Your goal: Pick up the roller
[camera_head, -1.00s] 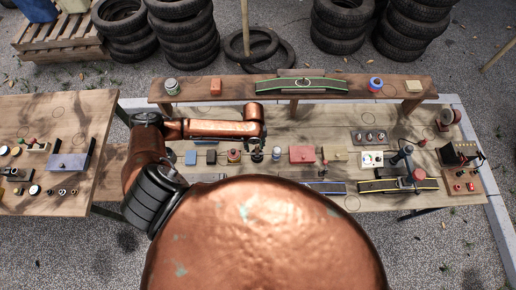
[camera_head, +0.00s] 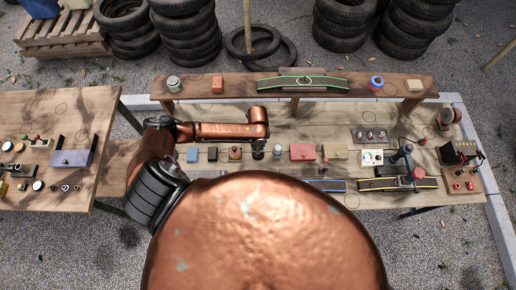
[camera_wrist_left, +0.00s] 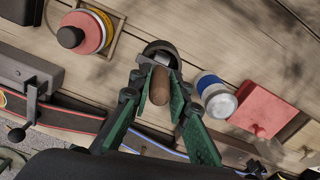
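The roller (camera_wrist_left: 159,88) shows a brown rounded handle in the left wrist view, with a dark round part and some grey metal beyond it. My left gripper (camera_wrist_left: 160,82) has its green-padded fingers on both sides of the brown handle, and they appear to be closed against it. In the head view my left gripper (camera_head: 258,150) is low over the workbench (camera_head: 330,120), and the roller is mostly hidden beneath it. The roller appears to be still at the bench surface. My right gripper is not in view.
A blue-and-white can (camera_wrist_left: 216,97) and a red box (camera_wrist_left: 262,110) stand close on one side. A red button on a yellow base (camera_head: 235,153) stands on the other. A raised shelf (camera_head: 345,92) runs behind. A side table (camera_head: 60,112) is at left.

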